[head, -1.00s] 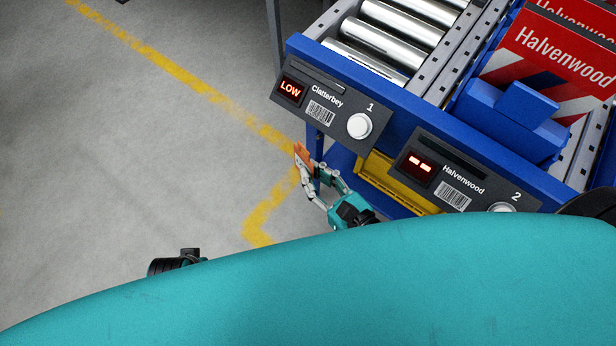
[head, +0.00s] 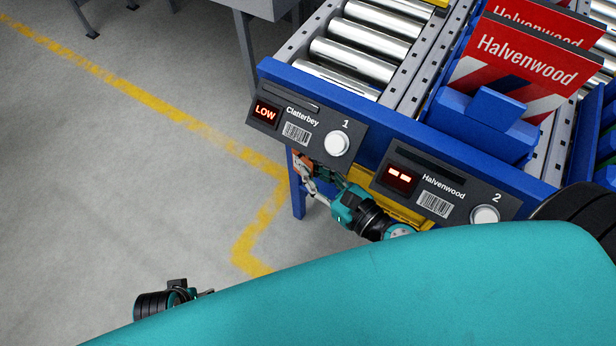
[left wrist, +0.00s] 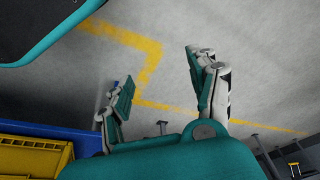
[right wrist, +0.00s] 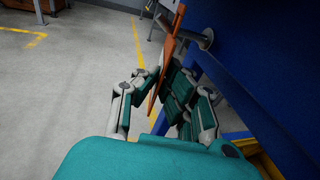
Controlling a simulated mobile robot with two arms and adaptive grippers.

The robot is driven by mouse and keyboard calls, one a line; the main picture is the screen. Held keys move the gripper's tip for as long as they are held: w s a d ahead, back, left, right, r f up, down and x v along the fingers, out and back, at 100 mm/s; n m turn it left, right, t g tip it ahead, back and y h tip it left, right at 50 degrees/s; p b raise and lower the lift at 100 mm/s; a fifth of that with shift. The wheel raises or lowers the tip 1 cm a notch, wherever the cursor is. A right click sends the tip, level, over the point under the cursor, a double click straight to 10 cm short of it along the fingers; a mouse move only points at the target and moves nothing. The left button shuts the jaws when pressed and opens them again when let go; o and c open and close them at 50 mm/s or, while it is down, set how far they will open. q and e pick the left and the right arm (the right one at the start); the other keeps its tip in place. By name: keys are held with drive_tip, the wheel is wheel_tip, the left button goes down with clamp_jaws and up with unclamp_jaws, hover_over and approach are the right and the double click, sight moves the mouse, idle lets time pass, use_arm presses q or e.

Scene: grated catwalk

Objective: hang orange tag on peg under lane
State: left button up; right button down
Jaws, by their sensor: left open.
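The orange tag (right wrist: 167,52) stands on edge between the fingers of my right gripper (right wrist: 160,92), which is shut on it. A grey metal peg (right wrist: 204,39) juts from the blue frame beside the tag's upper part; I cannot tell whether the tag's hole is around it. In the head view, my right gripper (head: 308,180) is beneath the lane 1 "Clatterbey" panel (head: 306,128), which reads LOW; only a sliver of orange shows there, and the peg is hidden. In the left wrist view, my left gripper (left wrist: 160,92) is open and empty above the floor.
The lane 2 "Halvenwood" panel (head: 430,182) is to the right, with a yellow bin (head: 362,186) below. Rollers (head: 358,48) and a blue holder with red Halvenwood cards (head: 525,58) lie above. A blue leg (head: 297,200) stands close to my right gripper. Floor at left is clear.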

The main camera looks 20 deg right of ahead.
use_arm(q)
drive_tip(key=shift+a+r+b, duration=0.1)
drive_tip(key=shift+r+b, duration=0.3)
drive_tip(key=shift+r, duration=1.1)
use_arm(e)
drive_tip(key=shift+w+d+f, duration=0.4)
drive_tip(key=shift+d, duration=0.15)
drive_tip(key=c, duration=2)
unclamp_jaws()
drive_tip(key=o, duration=0.6)
use_arm(q)
drive_tip(key=shift+s, duration=0.1)
use_arm(e)
drive_tip(key=shift+s, duration=0.1)
